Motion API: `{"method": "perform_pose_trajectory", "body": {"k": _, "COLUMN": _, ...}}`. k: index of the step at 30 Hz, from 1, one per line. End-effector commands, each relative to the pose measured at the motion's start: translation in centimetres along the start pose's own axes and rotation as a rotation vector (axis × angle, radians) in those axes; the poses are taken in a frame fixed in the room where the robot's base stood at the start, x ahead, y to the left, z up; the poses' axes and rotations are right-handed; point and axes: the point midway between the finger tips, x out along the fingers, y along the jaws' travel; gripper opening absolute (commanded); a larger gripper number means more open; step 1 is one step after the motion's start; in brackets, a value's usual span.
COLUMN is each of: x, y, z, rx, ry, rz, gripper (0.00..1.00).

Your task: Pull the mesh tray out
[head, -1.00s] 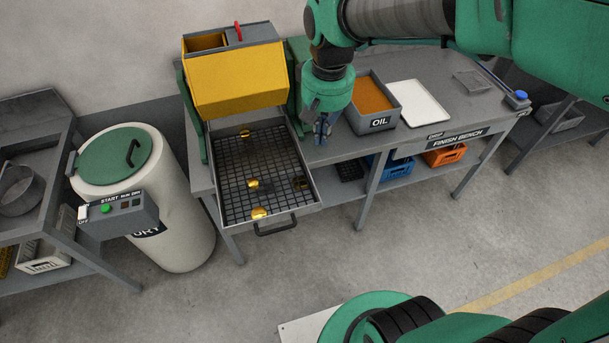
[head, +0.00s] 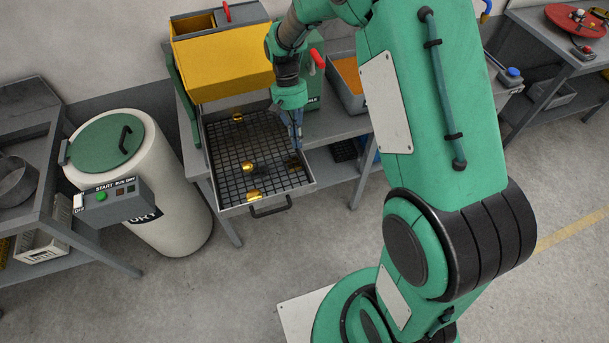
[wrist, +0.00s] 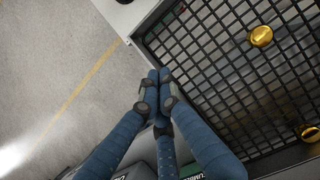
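The mesh tray (head: 290,192) sticks out from under the yellow hopper in the head view, with its dark handle (head: 271,212) at the front. Its black grid also fills the right of the wrist view (wrist: 220,70). Gold pieces lie on it at the back (head: 238,118), middle (head: 248,167) and front (head: 253,194); two gold pieces show in the wrist view, one upper (wrist: 261,36) and one lower right (wrist: 309,132). My gripper (head: 298,147) points down at the tray's right edge, behind the handle. In the wrist view its blue fingers (wrist: 160,78) are together and empty.
The yellow hopper (head: 222,72) stands behind the tray on the grey bench. An orange-filled oil bin (head: 346,75) is to the right, partly hidden by my arm. A pale drum with a green lid (head: 108,140) stands left. The floor before the tray is clear.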

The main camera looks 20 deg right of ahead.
Motion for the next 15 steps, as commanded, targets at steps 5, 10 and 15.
{"method": "perform_pose_trajectory", "body": {"k": 5, "x": 0.77, "y": -0.04, "z": -0.44, "rx": 0.000, "ry": -0.015, "rz": 0.000, "gripper": 0.00}}
{"method": "perform_pose_trajectory", "body": {"k": 10, "x": 0.76, "y": -0.04, "z": -0.44, "rx": 0.000, "ry": -0.015, "rz": 0.000, "gripper": 0.00}}
{"method": "perform_pose_trajectory", "body": {"k": 15, "x": 0.81, "y": -0.04, "z": -0.42, "rx": 0.000, "ry": -0.015, "rz": 0.000, "gripper": 0.00}}
